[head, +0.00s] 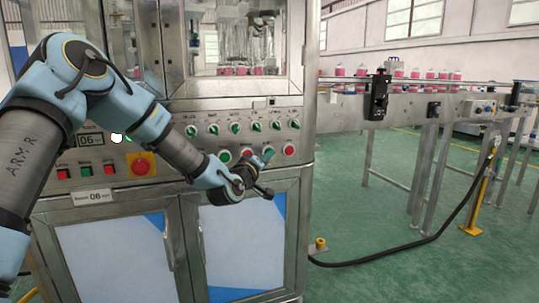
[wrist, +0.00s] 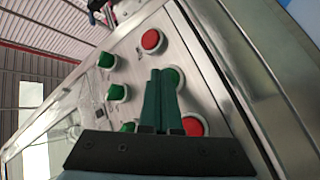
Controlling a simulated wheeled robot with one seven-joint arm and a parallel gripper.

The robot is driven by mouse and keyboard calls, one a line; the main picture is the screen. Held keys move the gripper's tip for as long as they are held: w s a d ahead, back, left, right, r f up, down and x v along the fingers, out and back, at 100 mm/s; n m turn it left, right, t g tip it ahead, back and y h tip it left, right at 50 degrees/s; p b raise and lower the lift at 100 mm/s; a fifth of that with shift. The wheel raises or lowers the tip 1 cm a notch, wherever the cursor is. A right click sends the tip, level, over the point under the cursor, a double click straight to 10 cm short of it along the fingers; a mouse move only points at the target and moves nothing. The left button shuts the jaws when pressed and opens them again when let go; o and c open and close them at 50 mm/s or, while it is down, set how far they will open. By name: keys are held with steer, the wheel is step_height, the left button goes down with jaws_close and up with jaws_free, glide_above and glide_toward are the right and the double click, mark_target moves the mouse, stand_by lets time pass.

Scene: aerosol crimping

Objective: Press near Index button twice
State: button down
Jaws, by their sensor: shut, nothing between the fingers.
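The lower button row on the machine's front panel has, from left to right, a green button (head: 224,156), a red button (head: 246,152), a green button and a red button (head: 289,150). The labels are too small to read, so I cannot tell which is Index. My gripper (head: 267,156) is shut and empty, at the right half of this row. In the wrist view its dark green fingers (wrist: 164,72) overlap the green button (wrist: 175,76) between two red ones (wrist: 151,40). The lower red button (wrist: 193,126) is partly hidden. Whether the tips touch the green button cannot be told.
A row of green knobs (head: 235,128) lies just above. A large red emergency button (head: 141,165) on yellow sits at the left. Cabinet doors (head: 245,240) are below. A conveyor (head: 420,102) with pink bottles runs right. A black cable (head: 390,252) lies on open green floor.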

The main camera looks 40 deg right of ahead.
steer(key=shift+s+a, duration=0.3)
steer(key=shift+s, duration=0.45)
steer(key=shift+s+a+b, duration=0.15)
steer(key=shift+s+a, duration=0.15)
steer(key=shift+s, duration=0.45)
steer(key=shift+s+a+b, duration=0.1)
steer(key=shift+s+a, duration=0.2)
steer(key=shift+s, duration=0.5)
steer(key=shift+s+a+b, duration=0.15)
steer(key=shift+s+a, duration=0.15)
steer(key=shift+s, duration=0.45)
